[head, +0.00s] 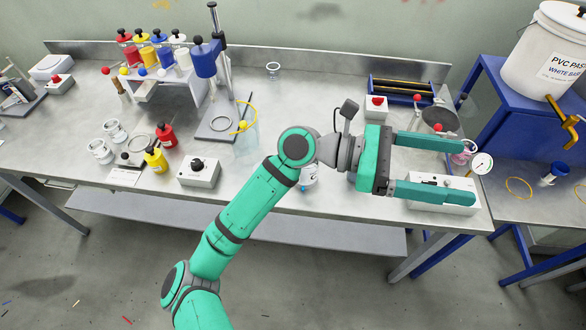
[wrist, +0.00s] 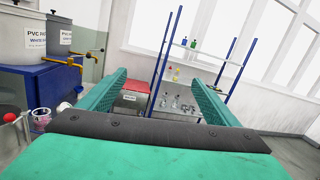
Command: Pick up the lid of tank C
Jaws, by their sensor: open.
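My gripper (head: 466,170) is open and empty, held out over the right end of the steel bench, its two fingers pointing right. Several small coloured containers with black-knobbed tops stand on a white rack (head: 165,80) at the back left. I cannot read a letter C on any tank, so I cannot tell which is tank C.
A pressure gauge (head: 482,163) and a pink-filled glass (head: 460,156) are near the fingertips. A white control box (head: 440,203) lies under the lower finger. A blue stand (head: 530,105) carries the large tank, with a yellow tap (head: 562,118) protruding. The bench's front middle is fairly clear.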

